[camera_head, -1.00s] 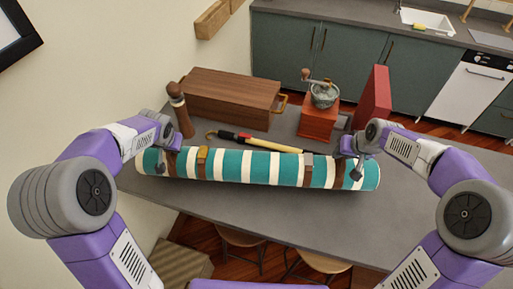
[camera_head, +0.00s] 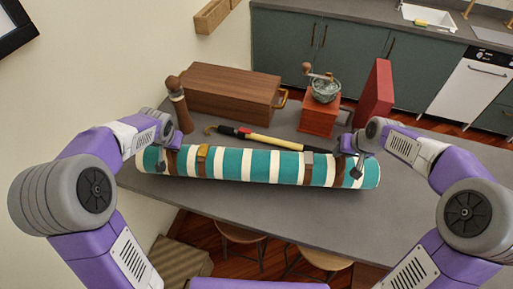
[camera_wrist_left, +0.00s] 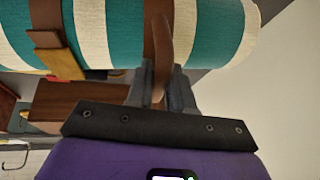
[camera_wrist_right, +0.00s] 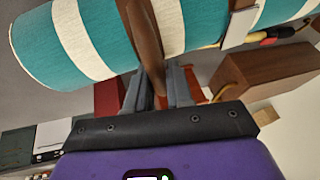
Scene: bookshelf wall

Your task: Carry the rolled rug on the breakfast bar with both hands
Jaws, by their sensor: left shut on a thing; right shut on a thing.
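The rolled rug (camera_head: 248,166), striped teal and white, lies crosswise near the front edge of the breakfast bar (camera_head: 270,212). Brown straps with buckles wrap it. I cannot tell whether it touches the bar or hangs just above it. My left gripper (camera_head: 163,160) is shut on a brown strap handle near the rug's left end; the handle shows between the fingers in the left wrist view (camera_wrist_left: 160,45). My right gripper (camera_head: 355,165) is shut on the matching handle near the right end, also seen in the right wrist view (camera_wrist_right: 147,45).
Behind the rug are a brown wooden box (camera_head: 228,92), a pepper mill (camera_head: 179,105), a long-handled tool (camera_head: 265,139), a coffee grinder (camera_head: 320,112) and a red upright block (camera_head: 376,93). Stools (camera_head: 242,235) stand below the front edge. The bar's right side is clear.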

